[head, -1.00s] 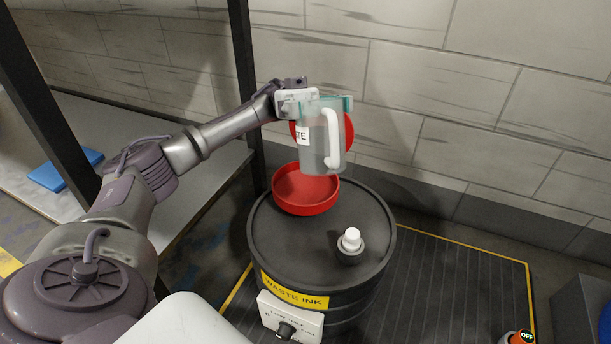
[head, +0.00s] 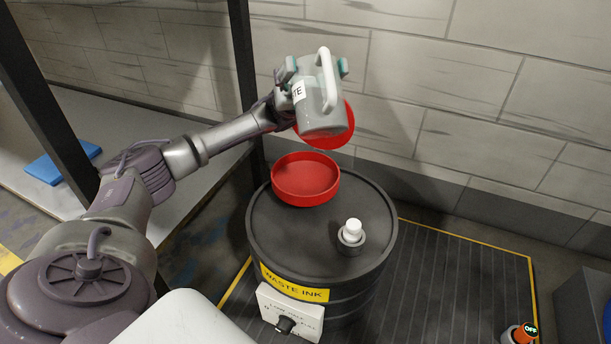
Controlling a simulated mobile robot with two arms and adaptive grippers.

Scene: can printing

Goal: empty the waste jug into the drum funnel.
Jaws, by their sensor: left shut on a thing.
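The waste jug (head: 312,110) is a translucent grey jug with a white handle and a white label, of which "TE" shows. It is tilted in the air above the drum, its handle turned up towards me. My left gripper (head: 315,69) is shut on the jug, with teal pads at either side of it. The red drum funnel (head: 306,183) sits on top of the black waste ink drum (head: 285,232), below the jug and apart from it. Its red lid (head: 343,134) stands open behind, partly hidden by the jug. I cannot tell what is in the jug. My right gripper is not in view.
A white-capped bung (head: 352,231) stands on the drum top, right of the funnel. A white control box (head: 290,312) with a black knob is on the drum's front. A black post (head: 246,80) rises behind my left arm. A block wall is close behind.

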